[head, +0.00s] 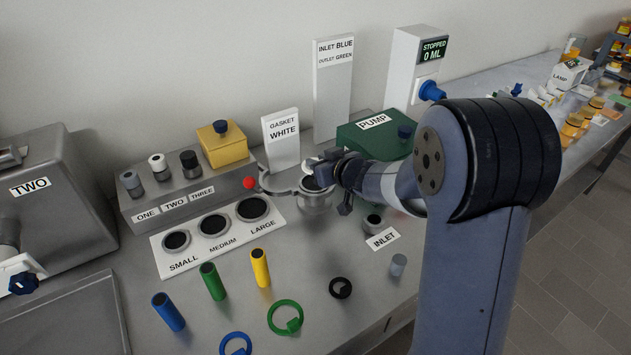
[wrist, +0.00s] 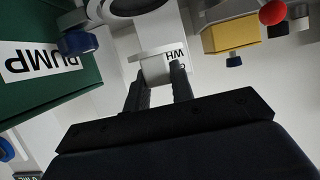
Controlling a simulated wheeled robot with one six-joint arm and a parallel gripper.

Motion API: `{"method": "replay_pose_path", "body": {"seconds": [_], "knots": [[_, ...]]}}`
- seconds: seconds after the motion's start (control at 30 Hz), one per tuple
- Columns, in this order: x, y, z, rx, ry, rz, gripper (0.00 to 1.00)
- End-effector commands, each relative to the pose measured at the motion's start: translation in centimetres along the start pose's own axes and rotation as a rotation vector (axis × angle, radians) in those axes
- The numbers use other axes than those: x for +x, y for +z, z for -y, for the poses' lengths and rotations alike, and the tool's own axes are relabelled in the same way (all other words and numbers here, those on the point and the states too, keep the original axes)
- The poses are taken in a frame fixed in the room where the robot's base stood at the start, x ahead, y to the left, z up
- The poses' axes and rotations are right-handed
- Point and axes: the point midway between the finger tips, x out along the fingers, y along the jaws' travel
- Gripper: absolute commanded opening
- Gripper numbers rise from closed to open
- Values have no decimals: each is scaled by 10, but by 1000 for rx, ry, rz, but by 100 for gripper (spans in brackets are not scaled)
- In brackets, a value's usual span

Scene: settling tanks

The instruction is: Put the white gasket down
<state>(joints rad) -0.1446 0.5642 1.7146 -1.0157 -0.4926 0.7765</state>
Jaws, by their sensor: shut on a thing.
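My gripper (head: 336,174) is shut on the white gasket, just above and beside the metal pot (head: 314,204) in the head view. Only a pale bit of the white gasket (head: 312,161) shows there, as my gripper hides most of it. In the wrist view the white gasket (wrist: 150,53) is seen nearly edge-on, with its tab between the fingertips of my gripper (wrist: 158,80). It looks held clear of surfaces, but I cannot tell its exact height. A sign reading GASKET WHITE (head: 282,140) stands behind the pot.
A hinged ring with a red knob (head: 249,183) lies left of the pot. A green pump box (head: 365,138) stands behind right. A green gasket (head: 286,317), blue gasket (head: 235,343) and black gasket (head: 341,288) lie in front.

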Motion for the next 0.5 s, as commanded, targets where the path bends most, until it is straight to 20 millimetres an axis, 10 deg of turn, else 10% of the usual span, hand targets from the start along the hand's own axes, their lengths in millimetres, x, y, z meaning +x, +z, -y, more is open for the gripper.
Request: {"method": "replay_pose_path", "body": {"seconds": [0.5], "knots": [[22, 51, 0, 0, 1, -1, 1]]}}
